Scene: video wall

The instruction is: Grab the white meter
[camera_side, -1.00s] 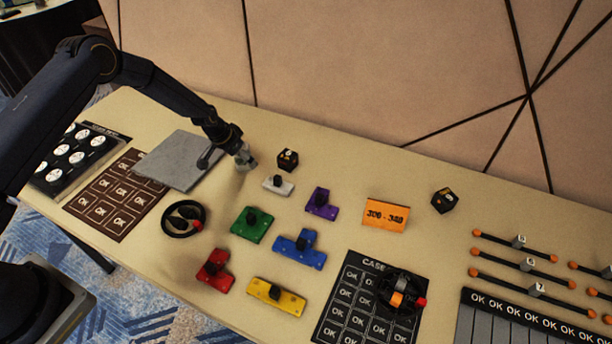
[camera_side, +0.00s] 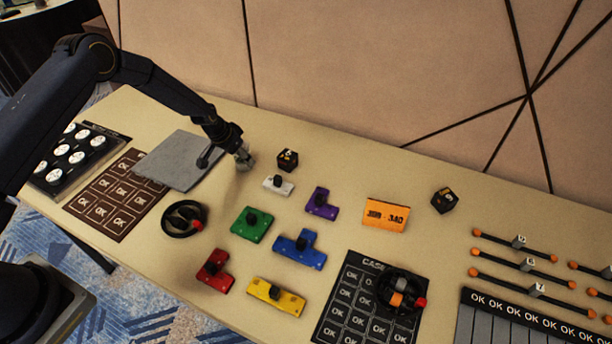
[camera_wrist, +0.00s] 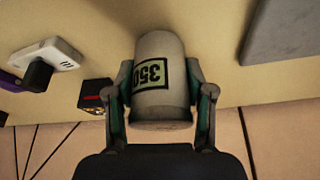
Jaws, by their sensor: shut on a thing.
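The white meter (camera_wrist: 160,85) is a pale cylinder with a dark-framed display that reads 350, seen inverted in the wrist view. My gripper (camera_wrist: 162,92) is shut on it, with one finger against each side. In the side view my gripper (camera_side: 244,160) is over the back of the table, right of the grey plate. The meter is small and partly hidden there, and I cannot tell whether it touches the table.
A grey plate (camera_side: 181,160) lies left of my gripper. A black cube (camera_side: 288,159) and a white block (camera_side: 278,186) stand close on the right. Coloured blocks, an orange sign (camera_side: 386,214) and a black wheel (camera_side: 183,219) lie farther forward or right.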

